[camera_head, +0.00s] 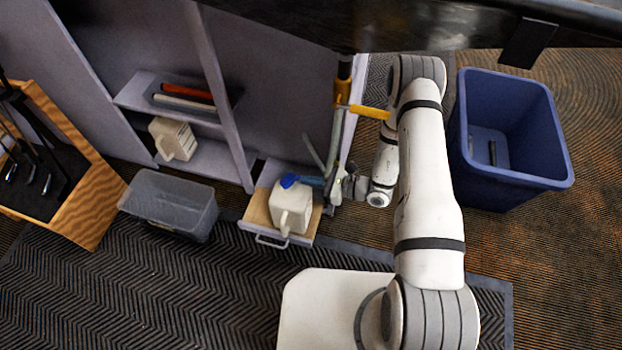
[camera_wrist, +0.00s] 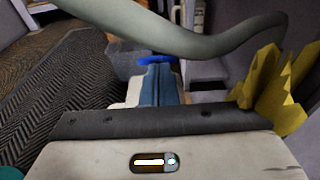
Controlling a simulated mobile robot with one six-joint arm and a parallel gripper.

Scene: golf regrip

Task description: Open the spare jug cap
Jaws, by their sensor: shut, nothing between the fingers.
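A cream jug (camera_head: 291,206) with a handle stands in the pulled-out drawer (camera_head: 258,213). Its blue cap (camera_head: 289,180) is at the top; the cap also shows in the wrist view (camera_wrist: 157,59), just beyond my fingertips. I cannot tell whether the cap is open or whether my fingers touch it. My gripper (camera_head: 305,181) comes from the right at cap height, its blue fingers (camera_wrist: 160,85) shut with nothing between them. The fingers hide part of the jug (camera_wrist: 132,93) in the wrist view. A second cream jug (camera_head: 173,138) stands on a shelf at the left.
A grey-green hose (camera_wrist: 170,30) crosses close above my fingers. A yellow piece (camera_wrist: 270,95) is at the right of the wrist view. A clear bin (camera_head: 170,204) stands left of the drawer, a blue bin (camera_head: 555,140) at the right. The striped mat (camera_head: 130,285) is open floor.

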